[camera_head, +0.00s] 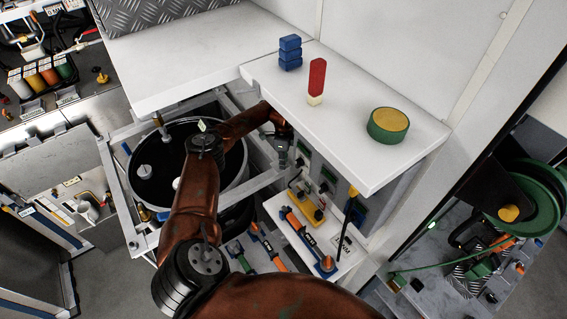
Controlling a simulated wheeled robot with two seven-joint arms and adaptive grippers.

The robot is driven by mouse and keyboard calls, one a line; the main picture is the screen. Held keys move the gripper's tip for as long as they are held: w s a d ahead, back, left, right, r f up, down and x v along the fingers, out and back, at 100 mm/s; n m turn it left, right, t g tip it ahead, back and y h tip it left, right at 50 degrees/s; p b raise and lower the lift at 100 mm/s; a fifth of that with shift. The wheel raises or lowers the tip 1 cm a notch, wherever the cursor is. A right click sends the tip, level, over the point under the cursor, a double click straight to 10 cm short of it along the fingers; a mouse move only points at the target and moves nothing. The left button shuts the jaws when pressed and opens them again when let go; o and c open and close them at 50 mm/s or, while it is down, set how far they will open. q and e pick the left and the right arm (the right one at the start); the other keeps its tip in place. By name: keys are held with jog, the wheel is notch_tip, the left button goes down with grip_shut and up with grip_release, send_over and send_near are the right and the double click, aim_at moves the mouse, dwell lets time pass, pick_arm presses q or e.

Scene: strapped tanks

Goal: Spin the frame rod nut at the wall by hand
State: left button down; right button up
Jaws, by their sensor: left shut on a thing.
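A grey metal frame (129,207) surrounds a dark round tank (160,182). My left arm reaches over the tank, and its gripper (284,158) points down at the frame's wall-side corner, just below the white shelf. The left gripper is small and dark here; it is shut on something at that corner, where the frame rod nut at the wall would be. The nut itself is hidden by the fingers. Another frame rod (159,124) with its fitting stands at the tank's far left side. My right gripper is out of view.
Below, a white tray (286,228) holds orange-handled tools. A green hose reel (530,200) stands at right.

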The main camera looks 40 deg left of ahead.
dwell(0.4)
pick_arm(q)
jog(key=shift+r+n+p, duration=0.1)
jog(key=shift+n+p, duration=0.4)
jog(key=shift+p, duration=0.05)
jog(key=shift+n+p, duration=0.8)
jog(key=shift+p, duration=0.1)
jog(key=c, duration=1.6)
grip_release()
notch_tip(320, 180, up, 8)
jog(key=p, duration=0.7)
